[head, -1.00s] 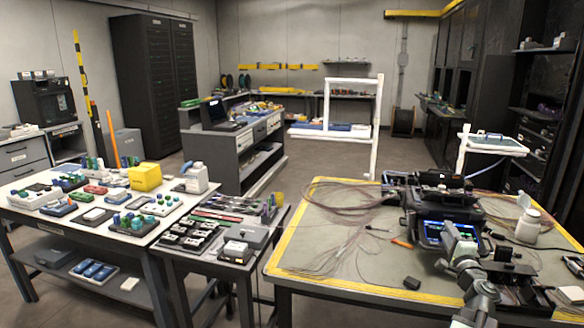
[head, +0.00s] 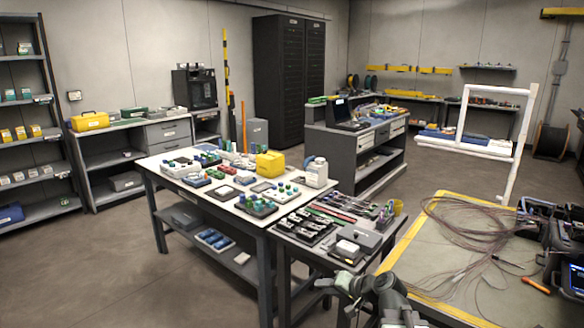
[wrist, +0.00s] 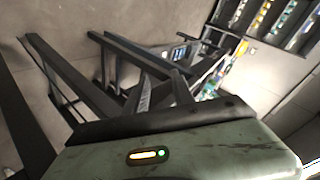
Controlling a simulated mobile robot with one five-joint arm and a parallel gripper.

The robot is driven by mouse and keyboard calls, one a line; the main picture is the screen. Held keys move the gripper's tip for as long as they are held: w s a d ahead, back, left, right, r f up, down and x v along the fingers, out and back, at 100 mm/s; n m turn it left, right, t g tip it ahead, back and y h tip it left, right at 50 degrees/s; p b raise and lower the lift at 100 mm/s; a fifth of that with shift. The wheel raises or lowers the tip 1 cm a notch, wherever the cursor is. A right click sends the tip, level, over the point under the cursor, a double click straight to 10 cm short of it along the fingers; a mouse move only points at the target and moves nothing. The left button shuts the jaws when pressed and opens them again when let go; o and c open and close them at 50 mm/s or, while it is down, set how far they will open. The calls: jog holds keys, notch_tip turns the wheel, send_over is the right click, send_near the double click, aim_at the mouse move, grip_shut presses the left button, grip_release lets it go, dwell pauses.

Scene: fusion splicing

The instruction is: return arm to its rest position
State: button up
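My arm shows at the bottom of the head view, near the left front corner of the yellow-edged splicing table (head: 440,318). My gripper (head: 332,284) is small and dark at the arm's left end, in front of the narrow side table. Its fingers cannot be made out, and I see nothing held. In the wrist view a grey-green casing with a lit indicator, seemingly part of my own body, fills the bottom. The fingertips are not clear there either.
A narrow table (head: 318,262) with tools and a white-topped table (head: 165,172) with several parts stand left of the splicing table. Loose fibres (head: 470,235), an orange tool (head: 536,285) and the splicer (head: 572,280) lie at right. Floor at left is open.

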jog(key=s+a+f+n+g+h, duration=0.2)
jog(key=s+a+f+n+g, duration=0.15)
jog(key=s+a+f, duration=0.2)
jog(key=s+d+f+g+h+p, duration=0.1)
jog(key=s+d+f+g+h, duration=0.15)
jog(key=s+d, duration=0.25)
jog(key=s+d+f+g+h, duration=0.2)
jog(key=s+d+g+h, duration=0.1)
jog(key=s+d, duration=0.25)
notch_tip(320, 180, up, 18)
jog(key=p, duration=1.7)
jog(key=shift+w+d+f+t, duration=0.2)
jog(key=shift+w+t, duration=0.1)
jog(key=shift+w, duration=0.1)
jog(key=shift+a+f, duration=0.1)
